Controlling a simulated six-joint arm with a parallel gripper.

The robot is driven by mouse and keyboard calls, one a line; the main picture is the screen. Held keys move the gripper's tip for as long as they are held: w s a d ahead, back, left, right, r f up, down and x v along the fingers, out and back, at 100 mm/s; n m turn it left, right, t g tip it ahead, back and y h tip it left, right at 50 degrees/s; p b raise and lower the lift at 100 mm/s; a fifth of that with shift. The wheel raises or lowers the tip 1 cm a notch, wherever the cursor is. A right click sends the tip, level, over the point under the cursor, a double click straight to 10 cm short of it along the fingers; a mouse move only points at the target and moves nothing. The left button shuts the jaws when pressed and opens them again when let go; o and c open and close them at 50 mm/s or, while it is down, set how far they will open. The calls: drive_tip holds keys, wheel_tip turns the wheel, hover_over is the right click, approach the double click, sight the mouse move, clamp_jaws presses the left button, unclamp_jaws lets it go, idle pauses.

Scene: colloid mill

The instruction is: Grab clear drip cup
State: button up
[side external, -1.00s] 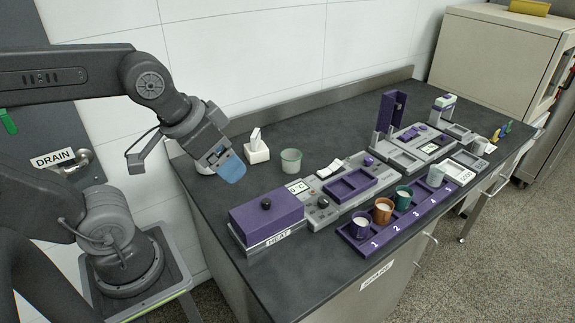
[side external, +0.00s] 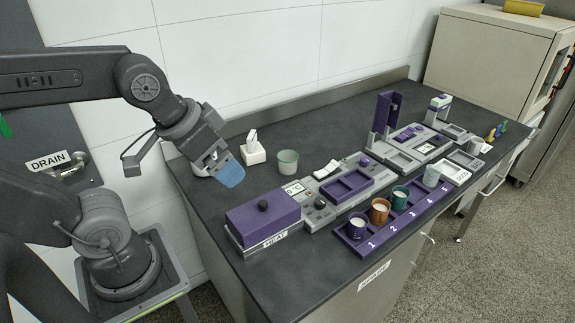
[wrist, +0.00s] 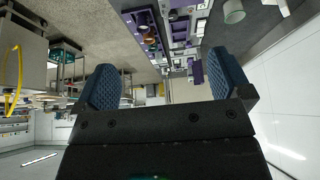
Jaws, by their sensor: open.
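A clear, faintly greenish cup (side external: 288,162) stands upright on the dark worktop, behind the machine with the HEAT box. A pale cup also shows at the top of the wrist view (wrist: 234,12), and seems to be the same one. A small greyish cup (side external: 477,144) stands at the far end of the bench; I cannot tell which of these is the drip cup. My gripper (side external: 231,173) has blue fingertips. It hangs above the left end of the worktop, left of the clear cup and apart from it. In the wrist view its fingers (wrist: 167,84) are wide apart with nothing between them.
A purple HEAT box (side external: 262,213) stands below and right of my gripper. A purple numbered rack (side external: 376,246) holds several cups along the front edge. A white tissue box (side external: 252,153) stands left of the clear cup, near the wall. A tall purple part (side external: 387,110) rises farther along.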

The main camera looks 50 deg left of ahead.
drive_tip(key=w+a+n+g+y, duration=0.15)
drive_tip(key=w+a+n, duration=0.3)
drive_tip(key=w, duration=0.65)
drive_tip(key=n+g+y, duration=0.2)
drive_tip(key=n+y, duration=0.1)
drive_tip(key=n, duration=0.4)
hover_over(288, 160)
drive_tip(key=s+d, duration=0.3)
drive_tip(key=shift+t+h, duration=0.25)
wheel_tip(288, 160, down, 23)
drive_tip(key=shift+d, duration=0.15)
drive_tip(key=shift+x, duration=3.2)
drive_tip(key=shift+w+d, duration=0.15)
drive_tip(key=shift+d, duration=0.05)
drive_tip(key=shift+c, duration=0.4)
drive_tip(key=c, duration=0.9)
